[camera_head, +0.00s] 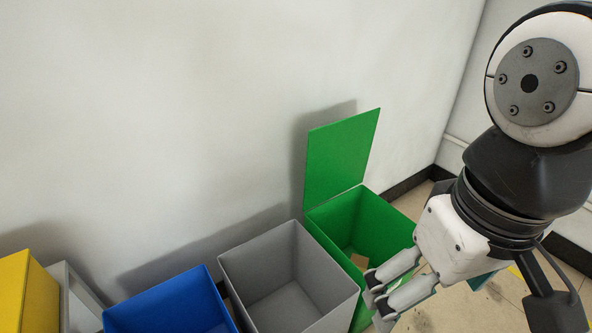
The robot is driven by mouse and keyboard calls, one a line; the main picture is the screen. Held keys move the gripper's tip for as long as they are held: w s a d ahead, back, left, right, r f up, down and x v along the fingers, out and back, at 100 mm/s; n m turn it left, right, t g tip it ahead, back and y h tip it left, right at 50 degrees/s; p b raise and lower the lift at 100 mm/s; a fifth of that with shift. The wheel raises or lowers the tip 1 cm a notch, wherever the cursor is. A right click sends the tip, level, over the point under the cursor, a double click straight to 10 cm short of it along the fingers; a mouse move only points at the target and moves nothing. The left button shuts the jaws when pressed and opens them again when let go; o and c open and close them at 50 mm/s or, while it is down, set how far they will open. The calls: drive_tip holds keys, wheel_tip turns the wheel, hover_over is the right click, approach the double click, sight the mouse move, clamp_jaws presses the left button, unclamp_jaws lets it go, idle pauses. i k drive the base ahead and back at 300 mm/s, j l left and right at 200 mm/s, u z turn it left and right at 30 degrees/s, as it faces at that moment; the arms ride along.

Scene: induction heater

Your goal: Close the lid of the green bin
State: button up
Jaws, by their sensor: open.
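The green bin (381,223) stands by the wall, right of centre. Its green lid (341,155) is up, standing roughly upright at the bin's back edge near the wall. A small brown piece (359,261) shows inside the bin. My gripper (376,297) is at the bin's front right, in front of and partly over its opening in the picture. It is open with nothing between its fingers, and it is well away from the lid. My gripper and arm hide the bin's front right part.
A grey open bin (256,257) stands directly left of the green bin. A blue open bin (172,300) is further left, and a yellow bin (27,293) is at the far left. The wall (200,110) runs close behind them. Tiled floor (470,308) shows at right.

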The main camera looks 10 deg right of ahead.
sight(339, 152)
drive_tip(key=z, duration=0.5)
drive_tip(key=i+l, duration=0.75)
